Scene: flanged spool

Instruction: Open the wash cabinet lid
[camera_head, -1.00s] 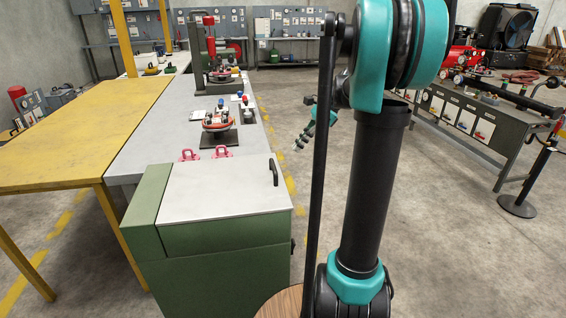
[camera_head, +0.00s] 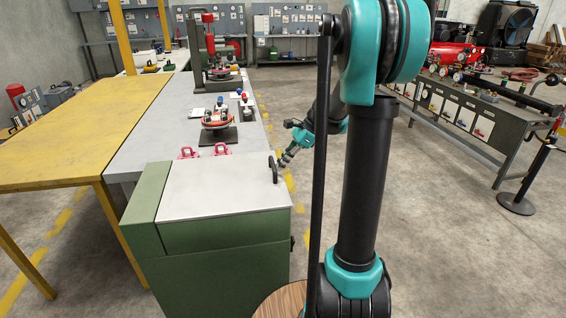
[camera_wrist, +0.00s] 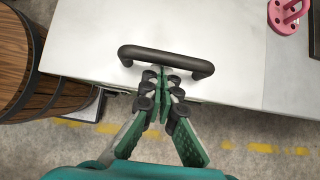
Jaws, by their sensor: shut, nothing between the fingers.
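The wash cabinet (camera_head: 215,275) is green, with a pale grey lid (camera_head: 220,190) lying flat and closed on top. A black bar handle (camera_head: 273,168) stands near the lid's right edge. In the wrist view the handle (camera_wrist: 165,58) runs across the upper middle, over the pale lid (camera_wrist: 210,28). My gripper (camera_wrist: 161,76) is shut and empty, its fingertips together at the near side of the handle's middle. I cannot tell whether they touch it. In the head view my gripper (camera_head: 284,163) shows just right of the handle.
A yellow table (camera_head: 80,135) is at left. A wooden barrel (camera_wrist: 15,60) is left in the wrist view. Floor right of the cabinet is open.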

